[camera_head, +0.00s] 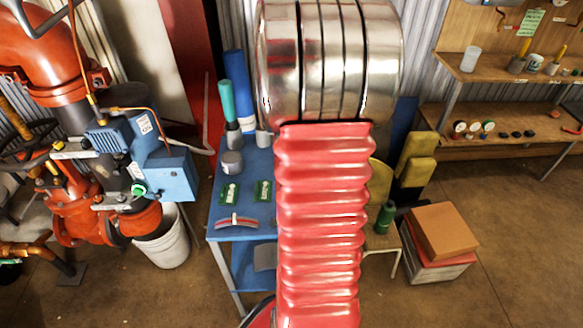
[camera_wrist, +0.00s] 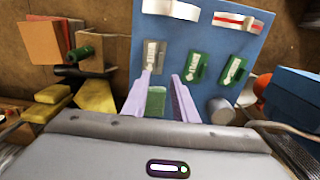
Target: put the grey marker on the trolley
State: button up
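The blue trolley (camera_head: 236,262) stands left of my arm in the head view. Its blue top (camera_wrist: 215,45) fills the upper middle of the wrist view. The grey marker (camera_wrist: 153,54), a small grey plate with a white shape, appears on the blue top near the left edge. My arm hides it in the head view. My gripper (camera_wrist: 163,78) is open, with two lilac fingers over the trolley. The left fingertip overlaps the grey marker's lower edge; I cannot tell whether they touch. A green piece (camera_wrist: 156,101) shows between the fingers, partly hidden; I cannot tell its height.
Two green markers (camera_head: 229,193) (camera_head: 263,190), a grey pot (camera_head: 231,163) and a curved striped strip (camera_head: 238,221) share the trolley top. A blue pump unit (camera_head: 165,165) and white bucket (camera_head: 166,243) stand left. Orange box (camera_head: 443,230) and wooden shelves (camera_head: 505,145) stand right.

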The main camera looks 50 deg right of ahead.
jog(key=shift+r, duration=0.65)
jog(key=w+a+r+n+t+h, duration=0.15)
jog(key=a+r, duration=0.25)
jog(key=a, duration=0.4)
jog(key=w+a+r+n+t+y, duration=0.1)
jog(key=w+a+r+n, duration=0.2)
jog(key=a, duration=0.6)
jog(key=s+a+r+n+t, duration=0.1)
jog(key=s+a, duration=0.3)
jog(key=a, duration=0.5)
jog(key=s+a+r+n+t, duration=0.2)
jog(key=s+a+r+n, duration=0.1)
jog(key=a, duration=0.7)
jog(key=shift+s+a+r+n, duration=0.25)
jog(key=shift+s+n, duration=0.3)
jog(key=shift+n, duration=0.1)
jog(key=shift+s, duration=0.1)
